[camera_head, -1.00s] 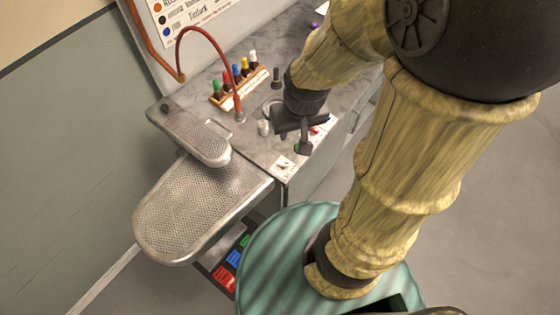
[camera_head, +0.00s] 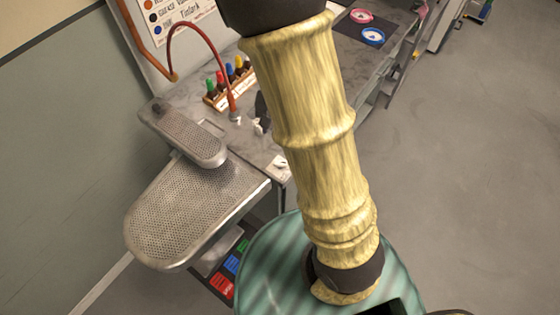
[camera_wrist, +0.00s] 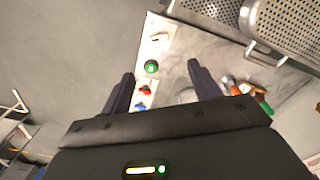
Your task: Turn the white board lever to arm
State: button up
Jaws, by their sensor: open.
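A white plate with a small white lever-like fitting (camera_wrist: 160,37) lies near the bench edge at the top of the wrist view. In the head view the white plate (camera_head: 279,168) shows at the bench's front corner, partly behind my arm. Its setting is too small to read. My gripper (camera_wrist: 160,70) is open and empty above the bench. The plate lies beyond the fingertips, apart from them. A green knob (camera_wrist: 151,67) shows between the fingers, with red (camera_wrist: 146,90) and blue (camera_wrist: 141,106) ones nearer. In the head view my arm hides most of the gripper.
A perforated metal ironing board (camera_head: 185,215) and smaller sleeve board (camera_head: 190,136) stand left of the bench. A red hose (camera_head: 195,32) arches over it. A rack of coloured bottles (camera_head: 228,82) stands behind. Open floor (camera_head: 470,170) lies to the right.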

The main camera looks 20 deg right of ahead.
aim_at(280, 165)
notch_tip(280, 165, down, 17)
jog(key=b, duration=0.3)
jog(key=shift+f, duration=0.2)
dwell(0.4)
jog(key=c, duration=1)
